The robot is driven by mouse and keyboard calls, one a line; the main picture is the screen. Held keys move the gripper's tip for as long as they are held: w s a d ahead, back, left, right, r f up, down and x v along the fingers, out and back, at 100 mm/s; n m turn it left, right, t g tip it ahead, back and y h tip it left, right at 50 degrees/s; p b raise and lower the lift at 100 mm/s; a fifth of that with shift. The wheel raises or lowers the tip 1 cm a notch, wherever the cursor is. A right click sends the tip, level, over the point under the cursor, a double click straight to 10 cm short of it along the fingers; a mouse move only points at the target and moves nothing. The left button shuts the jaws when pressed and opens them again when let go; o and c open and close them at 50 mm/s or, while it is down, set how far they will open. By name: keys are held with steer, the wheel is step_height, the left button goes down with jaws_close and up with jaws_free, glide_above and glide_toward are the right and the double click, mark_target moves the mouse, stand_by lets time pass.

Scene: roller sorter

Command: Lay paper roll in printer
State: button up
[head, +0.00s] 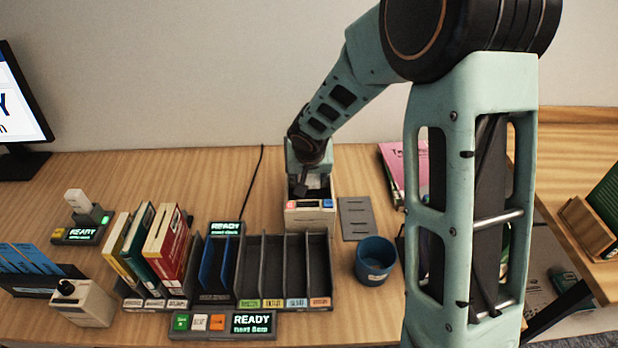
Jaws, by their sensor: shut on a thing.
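The printer (310,218) is a beige box near the back of the desk, with a red and a blue button on its front top edge. Its top looks open, with a dark bay inside. My gripper (303,188) points down into this bay from behind and above. It is shut on the paper roll (319,181), of which only a small white part shows beside the dark fingers. The rest of the roll is hidden by the gripper and the printer's walls. I cannot tell whether the roll touches the bay floor.
A grey plate (355,218) and a blue cup (375,261) stand close right of the printer. A dark sorter rack (285,270) with several slots and books stands in front. Pink books (398,165) lie back right.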

steer(key=shift+f+b, duration=2.5)
steer(key=shift+f, duration=0.1)
steer(key=o, duration=1.2)
steer(key=shift+o, duration=0.2)
steer(key=v, duration=1.2)
